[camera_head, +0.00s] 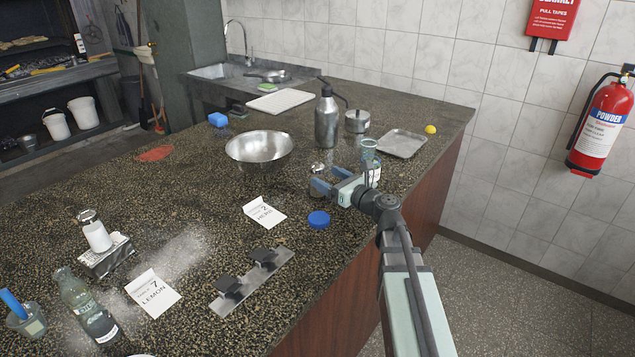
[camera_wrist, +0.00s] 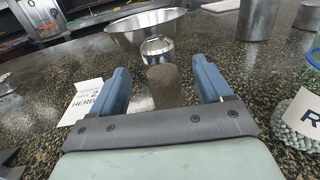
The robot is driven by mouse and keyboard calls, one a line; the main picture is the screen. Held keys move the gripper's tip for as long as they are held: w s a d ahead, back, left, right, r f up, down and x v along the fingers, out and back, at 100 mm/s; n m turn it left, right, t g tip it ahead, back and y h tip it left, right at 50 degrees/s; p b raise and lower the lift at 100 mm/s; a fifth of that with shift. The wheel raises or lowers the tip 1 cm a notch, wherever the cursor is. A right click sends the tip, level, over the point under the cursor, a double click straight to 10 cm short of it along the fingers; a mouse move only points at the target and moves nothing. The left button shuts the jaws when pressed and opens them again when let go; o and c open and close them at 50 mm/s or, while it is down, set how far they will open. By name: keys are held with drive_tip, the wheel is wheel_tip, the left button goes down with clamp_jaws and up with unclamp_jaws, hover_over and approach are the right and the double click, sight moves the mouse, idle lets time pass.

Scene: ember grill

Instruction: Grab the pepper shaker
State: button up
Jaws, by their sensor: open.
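The pepper shaker, with a shiny metal cap and a dark grey-brown body, stands upright on the speckled counter. In the wrist view its body (camera_wrist: 163,88) shows between my two blue fingers, with the cap above. In the head view only its metal cap (camera_head: 318,167) shows clearly, just beyond my fingers; its body is mostly hidden. My gripper (camera_head: 328,178) is open, with one finger on each side of the shaker in the wrist view (camera_wrist: 161,72). I cannot tell whether either finger touches it.
A steel bowl (camera_head: 258,150) stands behind to the left, and a steel bottle (camera_head: 327,118) behind. A glass jar (camera_head: 370,155) is close on the right. A white-filled shaker (camera_head: 97,236) stands far left.

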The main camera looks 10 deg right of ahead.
sight(323, 174)
drive_tip(key=x, duration=0.5)
drive_tip(key=shift+r, duration=0.1)
drive_tip(key=c, duration=1.2)
drive_tip(key=shift+r, duration=0.15)
